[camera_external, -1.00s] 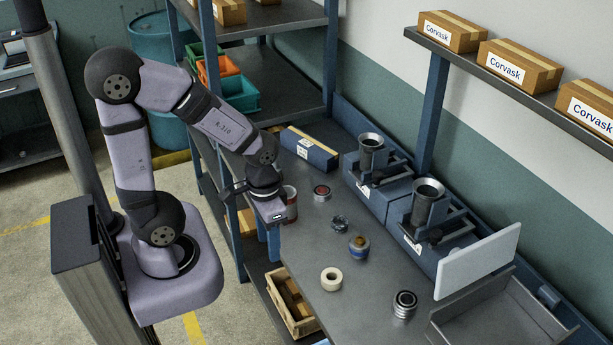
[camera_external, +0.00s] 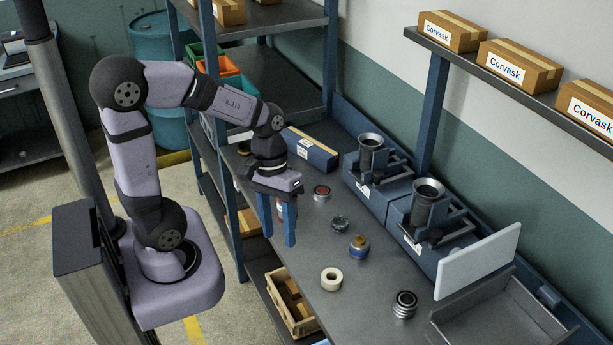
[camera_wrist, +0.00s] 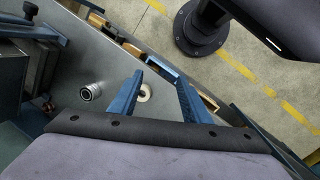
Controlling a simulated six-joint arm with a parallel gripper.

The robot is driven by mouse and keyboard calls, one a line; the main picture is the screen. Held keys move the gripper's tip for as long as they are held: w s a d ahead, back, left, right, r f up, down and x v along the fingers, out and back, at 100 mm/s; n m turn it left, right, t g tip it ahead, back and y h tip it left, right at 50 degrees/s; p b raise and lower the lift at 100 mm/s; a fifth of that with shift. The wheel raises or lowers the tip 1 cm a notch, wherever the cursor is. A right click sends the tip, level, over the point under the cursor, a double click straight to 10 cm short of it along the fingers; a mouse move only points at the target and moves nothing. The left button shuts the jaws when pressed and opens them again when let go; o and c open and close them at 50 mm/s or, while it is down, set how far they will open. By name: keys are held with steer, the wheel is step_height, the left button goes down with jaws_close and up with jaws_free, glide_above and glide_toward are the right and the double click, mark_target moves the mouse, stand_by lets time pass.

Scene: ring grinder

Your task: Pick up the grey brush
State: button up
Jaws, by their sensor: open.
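My gripper (camera_external: 277,236) hangs with its blue fingers pointing down at the left edge of the workbench; it is open, and its fingers also show apart in the wrist view (camera_wrist: 160,80). A small dark grey round piece (camera_external: 340,223) lies on the bench to the right of my gripper; it may be the grey brush, but it is too small to be sure. A blue round piece with a gold top (camera_external: 359,246) stands just in front of it. My gripper touches neither.
A red-centred ring (camera_external: 321,192), a cream roll (camera_external: 331,279) and a ribbed metal piece (camera_external: 404,304) stand on the bench (camera_external: 370,295). Two blue machines (camera_external: 378,190) (camera_external: 435,225) line the back. The wrist view shows the ribbed piece (camera_wrist: 91,91).

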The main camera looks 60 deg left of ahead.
steer(key=w+a+f+n+t+h+b, duration=0.1)
steer(key=w+a+n+t+h+b, duration=0.45)
steer(key=w+n, duration=0.8)
steer(key=w+a+r+n+t+y+b, duration=0.15)
steer(key=a+n+t, duration=0.4)
steer(key=a, duration=0.65)
steer(key=w+a+n+t+y, duration=0.2)
steer(key=w+a+n+t, duration=0.3)
steer(key=a, duration=0.7)
steer(key=s+a+n+t+y+b, duration=0.15)
steer(key=s+a+n+y, duration=0.45)
steer(key=a, duration=0.8)
steer(key=shift+n+t+h, duration=0.45)
steer(key=shift+n+h, duration=0.05)
steer(key=shift+h, duration=0.1)
steer(key=f, duration=1.4)
steer(key=shift+s+d, duration=0.3)
steer(key=shift+w+p, duration=0.55)
steer(key=shift+w, duration=0.5)
steer(key=shift+w+r, duration=0.1)
steer(key=shift+w, duration=0.2)
steer(key=shift+w+p, duration=1.35)
steer(key=shift+w, duration=0.95)
